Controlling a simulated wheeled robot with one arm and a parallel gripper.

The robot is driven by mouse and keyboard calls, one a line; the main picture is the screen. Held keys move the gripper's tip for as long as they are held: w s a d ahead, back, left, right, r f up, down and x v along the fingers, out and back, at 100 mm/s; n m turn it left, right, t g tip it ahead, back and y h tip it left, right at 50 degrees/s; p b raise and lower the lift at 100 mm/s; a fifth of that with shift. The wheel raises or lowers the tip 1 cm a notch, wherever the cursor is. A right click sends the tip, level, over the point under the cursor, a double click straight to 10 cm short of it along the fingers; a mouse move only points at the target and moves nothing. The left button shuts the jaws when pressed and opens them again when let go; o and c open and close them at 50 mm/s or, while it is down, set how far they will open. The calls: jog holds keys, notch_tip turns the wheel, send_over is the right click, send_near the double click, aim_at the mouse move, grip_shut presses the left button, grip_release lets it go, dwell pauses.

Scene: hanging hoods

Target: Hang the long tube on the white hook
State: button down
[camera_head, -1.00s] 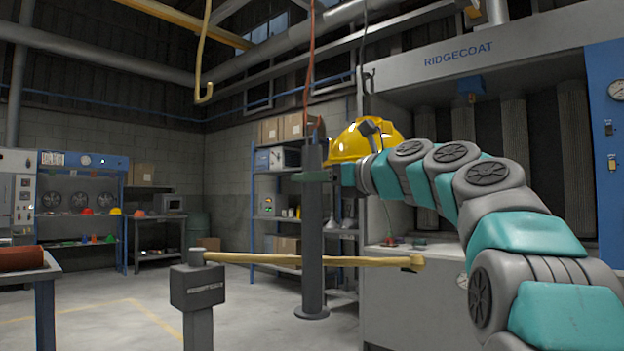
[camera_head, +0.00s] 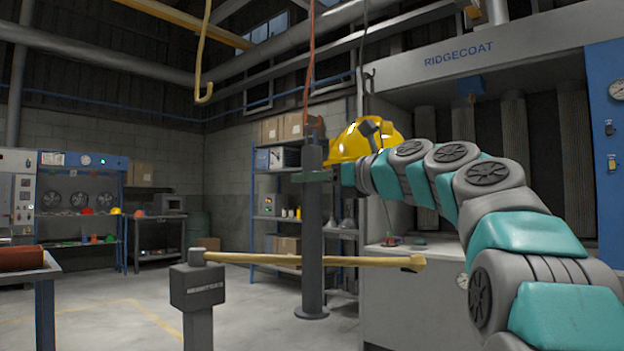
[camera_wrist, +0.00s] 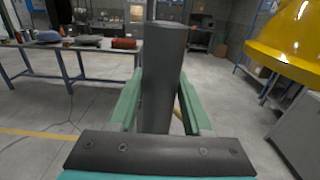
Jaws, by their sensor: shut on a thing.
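My gripper (camera_head: 313,176) has green fingers and is shut on the long tube (camera_head: 312,235), dark grey and upright, near its top. The tube has a wide flange at its lower end, close above or at the floor; I cannot tell which. In the wrist view the tube (camera_wrist: 164,75) stands between the fingers of my gripper (camera_wrist: 162,108). Its lower part is hidden there. I cannot make out a clearly white hook. A pale yellow hook (camera_head: 203,96) hangs at upper left. A red hook line (camera_head: 309,70) comes down behind the tube's top.
A yellow hard hat (camera_head: 362,143) hangs right of the tube, close to my arm. A yellowish bar (camera_head: 310,260) on a grey post (camera_head: 197,290) extends across the front. A shelf (camera_head: 275,210) stands behind. Floor at left is open.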

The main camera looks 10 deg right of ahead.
aim_at(320, 163)
jog(key=shift+r, duration=0.2)
jog(key=shift+r+p, duration=1.2)
jog(key=shift+p, duration=0.25)
jog(key=shift+s+d, duration=0.15)
jog(key=shift+s, duration=0.1)
jog(key=shift+v, duration=1.55)
jog(key=v, duration=1)
jog(key=shift+r, duration=0.2)
